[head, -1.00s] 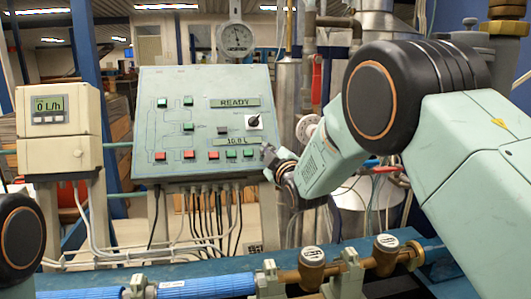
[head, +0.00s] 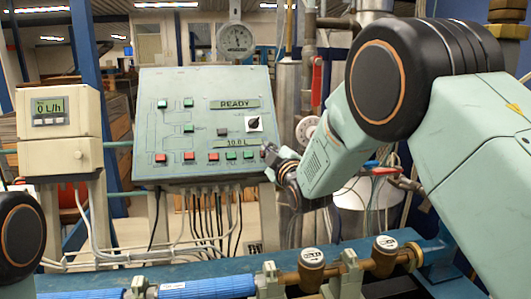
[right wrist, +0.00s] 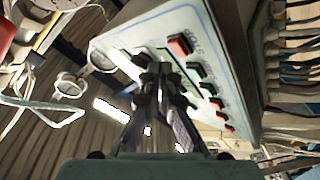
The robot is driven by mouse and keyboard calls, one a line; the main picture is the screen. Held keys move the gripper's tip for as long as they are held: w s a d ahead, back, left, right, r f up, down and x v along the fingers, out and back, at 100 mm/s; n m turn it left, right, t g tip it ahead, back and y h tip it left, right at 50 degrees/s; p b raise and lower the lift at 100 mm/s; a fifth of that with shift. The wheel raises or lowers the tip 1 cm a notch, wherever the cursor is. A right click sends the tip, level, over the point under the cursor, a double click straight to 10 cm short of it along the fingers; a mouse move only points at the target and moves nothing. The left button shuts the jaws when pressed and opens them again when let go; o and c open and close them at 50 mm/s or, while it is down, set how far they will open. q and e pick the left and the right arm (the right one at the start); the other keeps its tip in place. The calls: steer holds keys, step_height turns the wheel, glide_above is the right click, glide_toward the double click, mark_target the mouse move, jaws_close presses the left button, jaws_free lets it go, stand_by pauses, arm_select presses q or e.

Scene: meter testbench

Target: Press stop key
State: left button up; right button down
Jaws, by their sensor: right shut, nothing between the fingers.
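The red stop key (right wrist: 180,45), with STOP lettering beside it, sits near the panel's corner in the right wrist view. In the head view my right gripper covers that end of the lower key row, so I cannot clearly make the key out there. My right gripper (head: 268,153) is at the lower right edge of the sloped control panel (head: 165,130). In the right wrist view its fingers (right wrist: 160,78) are together and empty, beside the stop key in the picture. I cannot tell whether they touch the panel. My left gripper is out of view.
Other red and green keys, such as a green one (head: 231,155), and a black rotary switch (head: 253,123) are on the panel. A flow meter (head: 60,130) stands left. Cables hang below. A blue pipe with brass meters (head: 312,256) runs across the front.

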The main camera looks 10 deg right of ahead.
steer(key=shift+s+r+p, duration=0.9)
steer(key=shift+s+r, duration=0.6)
steer(key=shift+s, duration=0.1)
steer(key=shift+s+r, duration=0.1)
steer(key=shift+s+r+p, duration=0.3)
steer(key=shift+s+r, duration=0.1)
steer(key=shift+s, duration=0.05)
